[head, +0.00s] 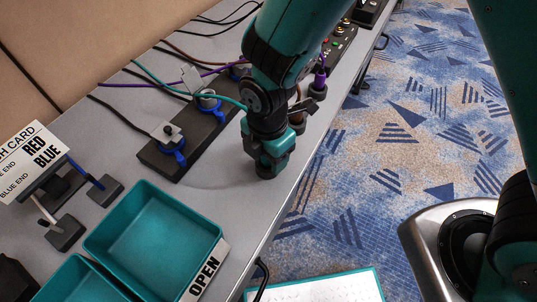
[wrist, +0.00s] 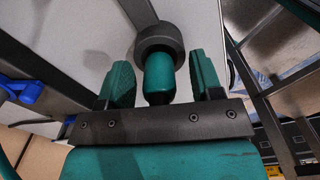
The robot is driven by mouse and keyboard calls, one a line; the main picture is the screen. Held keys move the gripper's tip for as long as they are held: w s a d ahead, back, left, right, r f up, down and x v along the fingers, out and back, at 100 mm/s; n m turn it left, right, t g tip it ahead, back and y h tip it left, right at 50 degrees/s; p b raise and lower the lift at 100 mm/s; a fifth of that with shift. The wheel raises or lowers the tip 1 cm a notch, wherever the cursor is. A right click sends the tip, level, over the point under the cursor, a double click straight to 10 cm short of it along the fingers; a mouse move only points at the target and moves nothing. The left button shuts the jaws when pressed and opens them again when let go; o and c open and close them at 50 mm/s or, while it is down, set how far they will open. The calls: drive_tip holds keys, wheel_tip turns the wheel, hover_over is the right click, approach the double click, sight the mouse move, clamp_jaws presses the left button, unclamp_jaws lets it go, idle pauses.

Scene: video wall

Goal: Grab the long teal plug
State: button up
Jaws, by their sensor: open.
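My gripper (head: 267,160) hangs low over the right part of the grey table in the head view. In the wrist view its two teal fingers (wrist: 160,66) are open, one on each side of a teal plug (wrist: 159,78). The plug has a thick dark collar (wrist: 160,42) and a dark near end. A gap shows between the plug and each finger. In the head view my gripper and arm hide most or all of the plug, and its length is hard to judge. A teal cable (head: 214,94) runs behind my arm there.
A dark block with blue clamps (head: 172,152) stands left of my gripper. A purple plug (head: 319,80) stands beyond it at the right. A teal tray (head: 157,197) labelled OPEN lies at the front, near a RED BLUE card (head: 36,152). The table's right edge is close.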

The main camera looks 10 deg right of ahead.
drive_tip(key=c, duration=1)
drive_tip(key=shift+r, duration=0.1)
